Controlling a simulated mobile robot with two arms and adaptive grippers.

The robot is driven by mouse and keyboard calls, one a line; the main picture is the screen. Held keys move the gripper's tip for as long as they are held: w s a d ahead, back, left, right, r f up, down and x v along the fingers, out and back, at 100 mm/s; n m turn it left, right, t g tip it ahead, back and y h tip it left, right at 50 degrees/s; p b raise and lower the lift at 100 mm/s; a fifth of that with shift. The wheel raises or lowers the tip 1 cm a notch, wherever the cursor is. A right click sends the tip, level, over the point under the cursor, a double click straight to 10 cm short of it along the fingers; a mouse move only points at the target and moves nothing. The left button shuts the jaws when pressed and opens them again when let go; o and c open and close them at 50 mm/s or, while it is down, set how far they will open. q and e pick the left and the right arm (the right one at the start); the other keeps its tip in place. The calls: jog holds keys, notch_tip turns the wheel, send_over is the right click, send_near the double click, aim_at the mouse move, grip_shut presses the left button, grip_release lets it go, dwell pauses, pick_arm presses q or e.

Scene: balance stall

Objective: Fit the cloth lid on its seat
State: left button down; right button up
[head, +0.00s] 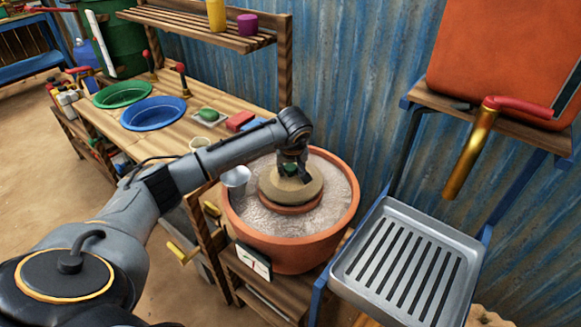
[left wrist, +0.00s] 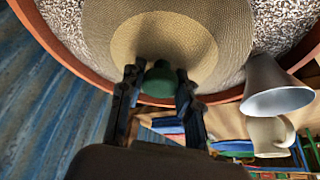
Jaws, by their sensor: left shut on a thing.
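The cloth lid (head: 311,190) is a round tan woven disc with a small green knob. My left gripper (head: 291,168) is shut on the knob from above. In the left wrist view the two fingers (left wrist: 160,82) stand either side of the green knob, and the lid (left wrist: 205,40) fills the top middle. Under the lid in the head view is the rim of a terracotta inner pot (head: 291,209), set in pale grit in a large terracotta pot (head: 290,256). The lid looks roughly level over this rim; I cannot tell whether it touches. My right gripper is out of view.
A grey metal cup (head: 236,177) is at the large pot's left edge. A small card with a dial (head: 253,261) is at its front. A slatted metal tray (head: 408,265) is to the right, below a brass tap (head: 468,150). The wooden bench (head: 165,142) holds bowls at left.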

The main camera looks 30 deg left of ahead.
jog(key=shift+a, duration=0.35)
pick_arm(q)
jog(key=shift+f, duration=0.1)
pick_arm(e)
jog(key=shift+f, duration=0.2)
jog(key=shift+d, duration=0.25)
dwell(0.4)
pick_arm(q)
jog(key=shift+f+b, duration=0.35)
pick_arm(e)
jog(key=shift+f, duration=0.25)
pick_arm(q)
jog(key=c, duration=0.8)
grip_release()
jog(key=shift+c, duration=0.2)
jog(key=o, duration=0.5)
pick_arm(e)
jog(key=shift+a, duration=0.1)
